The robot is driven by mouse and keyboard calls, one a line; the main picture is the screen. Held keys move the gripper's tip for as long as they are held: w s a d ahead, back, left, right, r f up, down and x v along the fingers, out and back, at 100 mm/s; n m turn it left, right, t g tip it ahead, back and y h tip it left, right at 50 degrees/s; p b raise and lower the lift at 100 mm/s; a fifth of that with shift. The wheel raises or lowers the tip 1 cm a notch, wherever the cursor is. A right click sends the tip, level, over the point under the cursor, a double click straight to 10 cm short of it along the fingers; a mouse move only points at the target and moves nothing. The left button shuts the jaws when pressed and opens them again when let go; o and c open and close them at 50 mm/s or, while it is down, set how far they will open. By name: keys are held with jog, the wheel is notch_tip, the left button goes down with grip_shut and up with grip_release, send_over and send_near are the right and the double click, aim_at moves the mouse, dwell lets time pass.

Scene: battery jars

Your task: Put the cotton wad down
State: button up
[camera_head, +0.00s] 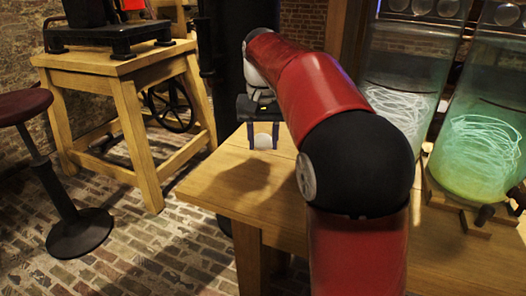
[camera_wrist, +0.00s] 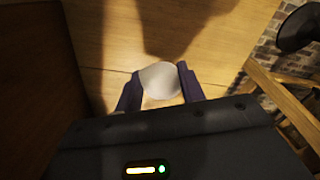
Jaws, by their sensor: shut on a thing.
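A white, rounded cotton wad (camera_head: 263,141) is held between the fingers of my gripper (camera_head: 263,136). In the wrist view the cotton wad (camera_wrist: 160,80) sits between the two dark fingertips of my gripper (camera_wrist: 160,85), which press on its sides. The wad hangs over the left end of the wooden table (camera_head: 225,190). Bare table boards (camera_wrist: 115,58) show behind it in the wrist view. A shadow lies on the tabletop below my gripper, and the wad appears to be above the wood.
Two large glass jars stand on the table at the right, one with pale threads (camera_head: 400,100) and one with greenish liquid (camera_head: 478,150). A second wooden table (camera_head: 110,65) and a red-topped stool (camera_head: 22,105) stand at the left. The tabletop's left end is clear.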

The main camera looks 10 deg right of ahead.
aim_at(263, 149)
jog(key=shift+f, duration=1.45)
jog(key=shift+f, duration=0.1)
jog(key=shift+f+b, duration=0.15)
jog(key=shift+b, duration=0.15)
jog(key=o, duration=0.9)
